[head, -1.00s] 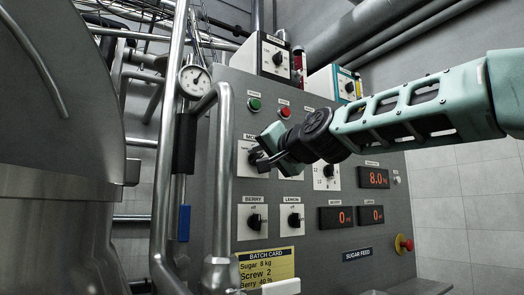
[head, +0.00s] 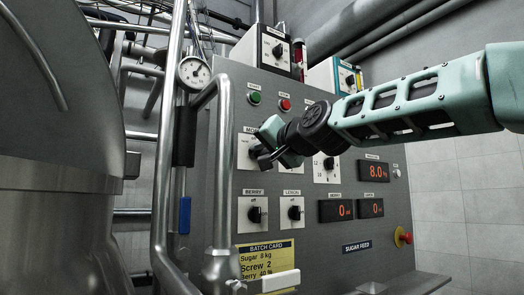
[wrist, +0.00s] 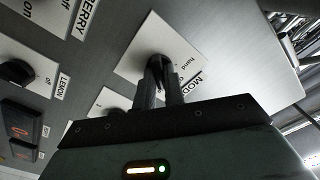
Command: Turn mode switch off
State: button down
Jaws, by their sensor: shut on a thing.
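The mode switch has a white plate (head: 244,157) on the upper left of the grey control panel, partly hidden by my gripper in the head view. In the wrist view, its plate (wrist: 140,62) shows the word "hand" and part of the "MODE" label. My gripper (head: 264,158) is at the plate, its hand rolled. In the wrist view, my gripper (wrist: 160,75) has its two fingers shut on the dark mode switch knob (wrist: 153,66). The fingers hide much of the knob, so its exact setting cannot be read.
Berry switch (head: 254,214) and lemon switch (head: 293,214) sit just below. A green button (head: 254,98) and a red button (head: 285,104) are above. A metal pipe (head: 222,170) stands close to the panel's left side. A red emergency knob (head: 405,238) is at lower right.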

jog(key=shift+n+b, duration=0.55)
jog(key=shift+n, duration=3.05)
jog(key=shift+a, duration=0.1)
jog(key=c, duration=1.5)
grip_release()
jog(key=shift+s, duration=0.1)
